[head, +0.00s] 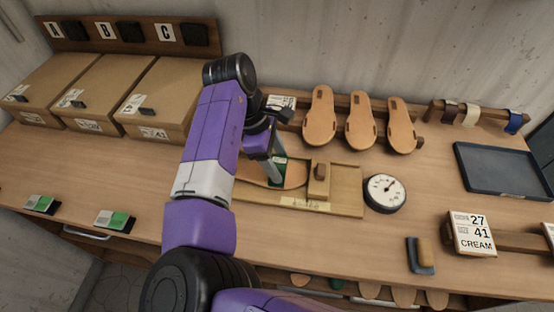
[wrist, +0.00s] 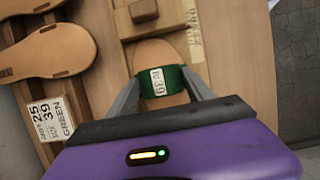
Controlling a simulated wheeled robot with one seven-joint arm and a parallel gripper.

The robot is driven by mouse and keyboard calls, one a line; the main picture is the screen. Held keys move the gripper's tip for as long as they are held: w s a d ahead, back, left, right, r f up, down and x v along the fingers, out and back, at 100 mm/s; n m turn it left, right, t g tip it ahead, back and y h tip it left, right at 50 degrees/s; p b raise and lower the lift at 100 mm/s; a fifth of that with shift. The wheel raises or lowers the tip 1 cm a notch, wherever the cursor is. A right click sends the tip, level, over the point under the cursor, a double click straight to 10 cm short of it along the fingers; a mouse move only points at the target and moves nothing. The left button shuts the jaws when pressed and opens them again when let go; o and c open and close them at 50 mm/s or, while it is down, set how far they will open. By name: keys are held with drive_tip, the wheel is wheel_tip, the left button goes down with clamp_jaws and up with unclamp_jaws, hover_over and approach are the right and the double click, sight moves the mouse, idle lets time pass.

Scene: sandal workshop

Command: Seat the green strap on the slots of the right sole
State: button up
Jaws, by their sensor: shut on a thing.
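The green strap (wrist: 172,79) is a curved band with a white label that seems to read "R 39". My gripper (wrist: 163,84) is shut on it, with one finger at each side of the band. The strap lies across the tan sole (wrist: 153,52) in the wrist view; I cannot tell whether its ends are in the slots. In the head view the sole (head: 250,170) lies flat on a wooden jig board (head: 345,200), and the strap (head: 280,161) shows partly behind my finger. The sole's slots are hidden.
A wooden block (head: 319,184) stands on the jig beside the sole, with a round dial (head: 385,193) to its right. Several soles (head: 360,124) lean on a rack behind. A label card (wrist: 50,119) reads "25 39 GREEN". Boxes (head: 150,95) stand left; a dark tray (head: 500,171) lies right.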

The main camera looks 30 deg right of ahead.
drive_tip(key=shift+f, duration=0.35)
idle(0.4)
drive_tip(key=o, duration=1.2)
drive_tip(key=b+v, duration=0.1)
drive_tip(key=v, duration=0.6)
drive_tip(key=shift+r, duration=0.35)
drive_tip(key=shift+w+a, duration=0.1)
drive_tip(key=shift+w, duration=0.05)
